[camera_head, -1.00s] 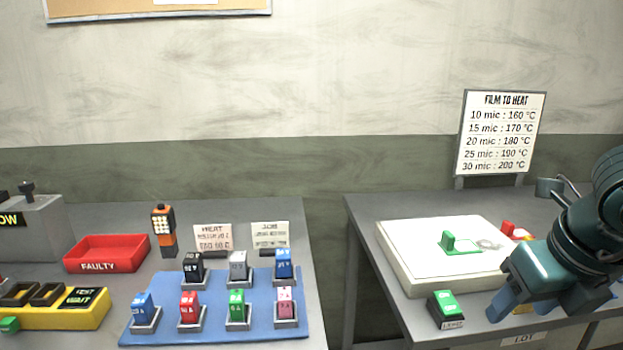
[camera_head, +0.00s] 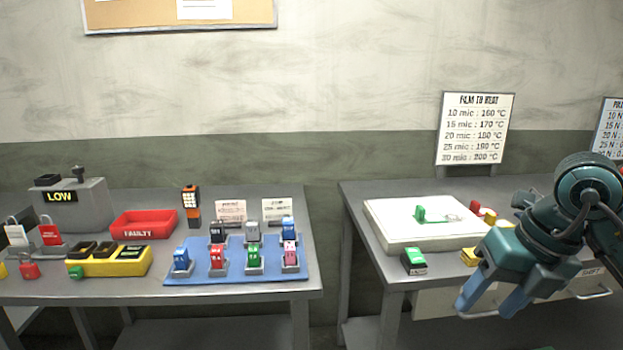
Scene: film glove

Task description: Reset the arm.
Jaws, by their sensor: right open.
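My right gripper (camera_head: 488,305) is at the lower right, in front of the right table's front edge. Its two blue-green fingers point down and to the left, stand apart and hold nothing. My right arm (camera_head: 560,225) comes in from the right edge and hides part of the right table and its drawer front. My left gripper is out of view.
The right table (camera_head: 370,195) bears a white board (camera_head: 390,235) with a green piece (camera_head: 421,214) and a green block (camera_head: 414,262). The left table (camera_head: 130,287) bears a blue mat (camera_head: 200,276) with several coloured blocks, a red tray (camera_head: 145,224) and a yellow box (camera_head: 122,264). A gap separates the tables.

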